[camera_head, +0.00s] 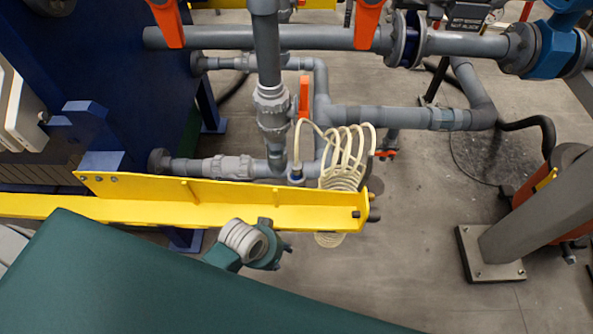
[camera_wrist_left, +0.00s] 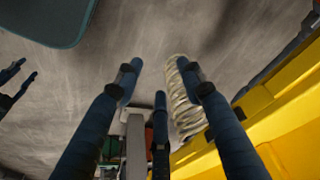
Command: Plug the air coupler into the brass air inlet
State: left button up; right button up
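A cream coiled air hose (camera_head: 343,165) hangs over the end of the yellow beam, with its lowest coils below the beam. One end runs to a small blue-and-white fitting (camera_head: 296,174) by the grey pipes; I cannot tell whether this is the coupler. No brass inlet can be made out. My left gripper (camera_head: 275,247) is below the beam, left of the lower coils. In the left wrist view its fingers (camera_wrist_left: 160,78) are spread and empty, with the coil (camera_wrist_left: 183,100) behind the right finger. Dark fingers at the left edge appear to be my right gripper (camera_wrist_left: 17,80), apart and empty.
The yellow beam (camera_head: 225,205) lies just above my left gripper in the head view. Grey pipes with orange-handled valves (camera_head: 304,95) stand behind it. A grey post on a base plate (camera_head: 491,254) is at right. Floor between the coil and post is clear.

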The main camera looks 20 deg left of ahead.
pick_arm(q)
jog(key=w+d+r+m+h+p, duration=0.1)
jog(key=d+r+m, duration=0.1)
jog(key=r, duration=0.6)
jog(key=w+d+r+m+p, duration=0.1)
jog(key=d+r, duration=0.1)
jog(key=r, duration=0.6)
jog(key=w+d+r+m+h, duration=0.1)
jog(key=w+d+r+m, duration=0.35)
jog(key=m, duration=0.25)
notch_tip(320, 180, up, 10)
jog(key=m+g+y, duration=0.3)
jog(key=m+y, duration=0.1)
jog(key=m, duration=0.5)
send_over(295, 164)
jog(key=shift+d+f, duration=0.1)
jog(key=shift+f, duration=0.1)
jog(key=shift+r, duration=0.15)
jog(key=shift+f, duration=0.2)
jog(key=shift+f+p, duration=0.3)
jog(key=shift+f, duration=2.35)
